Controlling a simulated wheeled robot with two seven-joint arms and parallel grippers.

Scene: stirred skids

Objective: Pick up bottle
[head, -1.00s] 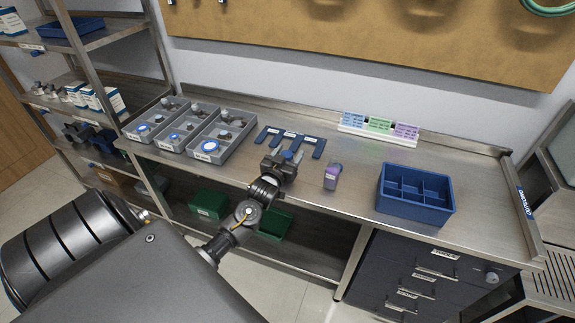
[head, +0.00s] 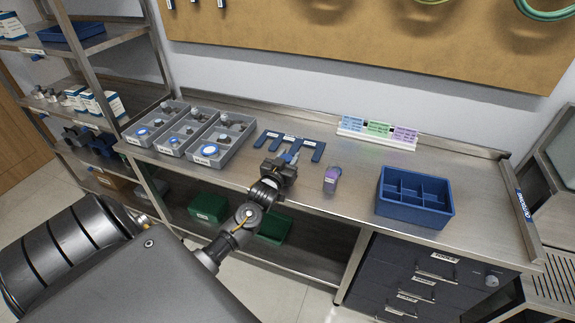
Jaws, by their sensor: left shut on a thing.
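My left gripper (head: 289,157) reaches over the bench's front edge, just in front of a blue slotted rack (head: 310,143). It is shut on a small bluish thing between its fingers. That thing is mostly hidden, and I cannot tell whether it is another bottle or part of the rack. My right gripper is not in view.
Grey bins (head: 216,152) with small parts stand to the left. A blue divided box (head: 413,211) stands to the right. A colored card holder (head: 378,131) stands at the back. Green bins (head: 208,207) are on the lower shelf. The bench between the bottle and the blue box is clear.

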